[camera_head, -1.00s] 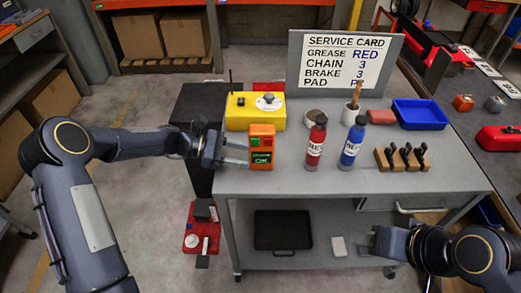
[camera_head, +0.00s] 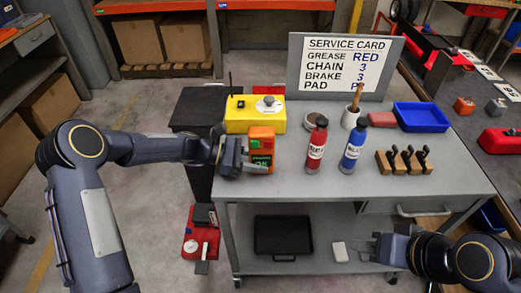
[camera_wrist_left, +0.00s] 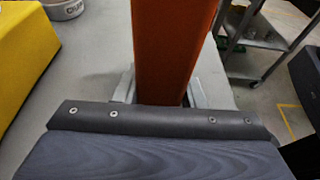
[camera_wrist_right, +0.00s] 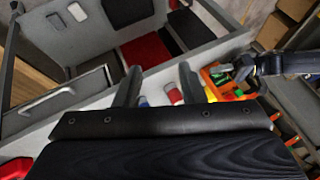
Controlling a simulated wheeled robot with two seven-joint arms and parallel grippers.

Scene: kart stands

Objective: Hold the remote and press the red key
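The orange remote (camera_head: 262,133) stands upright at the left end of the grey cart top, with a green lit screen; small keys sit above the screen, too small to tell the red one apart. My left gripper (camera_head: 257,168) is at its lower part, one finger in front and the other hidden. In the left wrist view the orange body (camera_wrist_left: 172,45) lies between the two fingers (camera_wrist_left: 160,92); I cannot tell whether they press on it. My right gripper (camera_head: 374,248) is low in front of the cart; its fingers (camera_wrist_right: 160,85) are apart and empty.
A yellow box (camera_head: 240,122) stands just behind the remote. A red bottle (camera_head: 315,148) and a blue bottle (camera_head: 353,150) stand to its right. A wooden block with tools (camera_head: 400,163), a blue tray (camera_head: 420,116) and a service card board (camera_head: 343,60) are further off.

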